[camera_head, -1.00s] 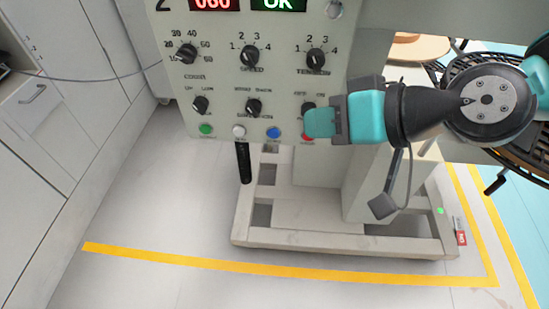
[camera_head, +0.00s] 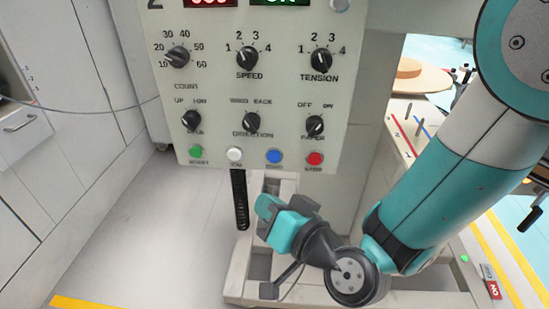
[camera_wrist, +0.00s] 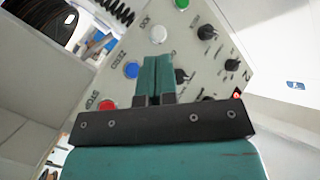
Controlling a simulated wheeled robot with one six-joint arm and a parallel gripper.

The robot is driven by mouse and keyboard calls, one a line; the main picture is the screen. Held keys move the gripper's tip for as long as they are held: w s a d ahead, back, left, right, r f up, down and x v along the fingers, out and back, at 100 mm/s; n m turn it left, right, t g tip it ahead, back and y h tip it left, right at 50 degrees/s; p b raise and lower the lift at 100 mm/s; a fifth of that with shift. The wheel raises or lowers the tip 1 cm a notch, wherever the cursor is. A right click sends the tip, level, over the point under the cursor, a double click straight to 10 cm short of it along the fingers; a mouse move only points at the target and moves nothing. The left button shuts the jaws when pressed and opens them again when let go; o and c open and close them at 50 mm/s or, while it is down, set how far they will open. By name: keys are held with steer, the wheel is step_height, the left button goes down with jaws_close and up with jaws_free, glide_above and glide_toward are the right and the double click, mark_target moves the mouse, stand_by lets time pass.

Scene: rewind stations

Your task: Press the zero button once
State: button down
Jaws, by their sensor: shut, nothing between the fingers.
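The zero button is the blue one (camera_head: 274,156) in the bottom row of the control panel (camera_head: 215,95). In the wrist view the blue button (camera_wrist: 131,70) has the label ZERO beside it and is just left of my fingertips. My gripper (camera_head: 266,204) is shut and empty, below the blue button in the head view and apart from it in the picture. Its teal fingers (camera_wrist: 157,62) are together in the wrist view, in front of the panel. The gap in depth between fingertips and panel is hard to tell.
A white button (camera_head: 234,154) and a green one (camera_head: 196,151) are left of the blue button; a red stop button (camera_head: 314,158) is right. Black knobs such as the direction knob (camera_head: 251,121) sit above. A black coiled cord (camera_head: 240,200) hangs below the panel.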

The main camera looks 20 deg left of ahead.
mark_target(274, 157)
steer(key=w+a+p, duration=0.2)
steer(key=w+p, duration=0.3)
steer(key=w, duration=0.3)
steer(key=shift+w+p, duration=0.15)
steer(key=shift+p, duration=0.2)
steer(key=shift+w, duration=0.15)
stand_by(1.6)
steer(key=shift+w, duration=0.25)
steer(key=shift+w+a, duration=0.15)
steer(key=shift+w, duration=0.2)
stand_by(0.8)
steer(key=shift+s+d+b, duration=0.2)
steer(key=shift+s+b, duration=0.2)
steer(key=shift+s, duration=0.35)
